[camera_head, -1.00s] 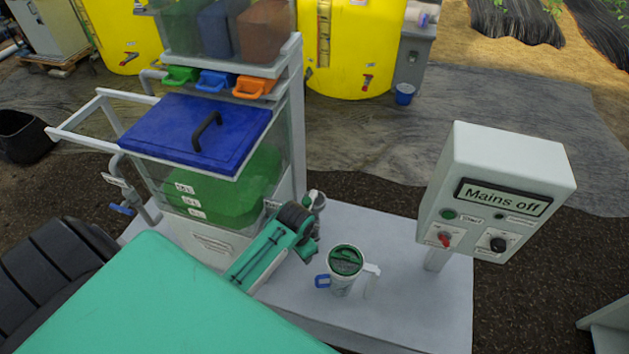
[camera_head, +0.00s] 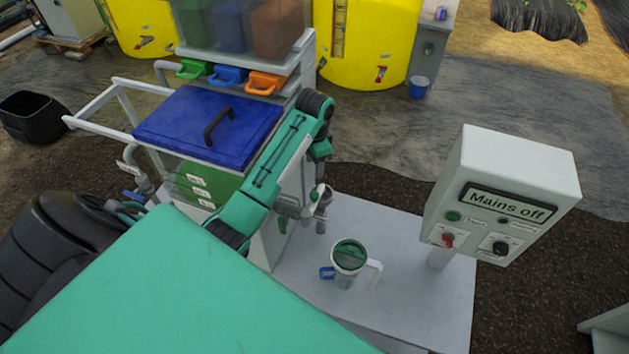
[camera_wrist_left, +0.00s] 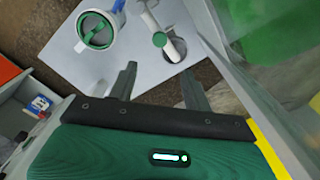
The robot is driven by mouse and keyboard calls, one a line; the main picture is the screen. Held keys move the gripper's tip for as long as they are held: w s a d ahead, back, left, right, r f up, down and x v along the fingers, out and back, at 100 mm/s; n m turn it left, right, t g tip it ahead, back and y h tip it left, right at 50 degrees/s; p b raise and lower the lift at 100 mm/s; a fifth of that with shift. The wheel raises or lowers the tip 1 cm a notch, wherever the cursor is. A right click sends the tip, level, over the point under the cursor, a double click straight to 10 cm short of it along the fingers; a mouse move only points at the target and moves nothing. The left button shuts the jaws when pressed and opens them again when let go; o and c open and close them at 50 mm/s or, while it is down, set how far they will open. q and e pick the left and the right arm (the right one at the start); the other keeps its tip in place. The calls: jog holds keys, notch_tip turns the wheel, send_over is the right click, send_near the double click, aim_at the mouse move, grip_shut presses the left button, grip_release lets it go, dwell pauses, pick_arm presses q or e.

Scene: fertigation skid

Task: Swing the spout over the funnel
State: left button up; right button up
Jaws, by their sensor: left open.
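A white spout-like pipe with a green round end (camera_wrist_left: 160,38) shows in the left wrist view, beside a grey ring. In the head view a small white and grey fitting (camera_head: 322,208) stands by the skid. A white round vessel with a green inside (camera_head: 349,256), likely the funnel, stands on the grey top with a blue handle; it also shows in the left wrist view (camera_wrist_left: 98,32). My left gripper (camera_wrist_left: 158,85) is open and empty, its fingers pointing toward the pipe, apart from it. In the head view it is partly hidden under its arm. My right gripper is out of view.
A control box (camera_head: 505,200) reading "Mains off" stands at the right. The grey tabletop (camera_head: 415,285) is clear between vessel and box.

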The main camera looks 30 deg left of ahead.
aim_at(314, 194)
pick_arm(q)
notch_tip(314, 194, down, 12)
jog(key=p, duration=0.3)
jog(key=shift+f+p, duration=0.15)
jog(key=shift+p, duration=0.25)
jog(key=shift+f, duration=0.65)
jog(key=shift+c, duration=0.4)
grip_shut()
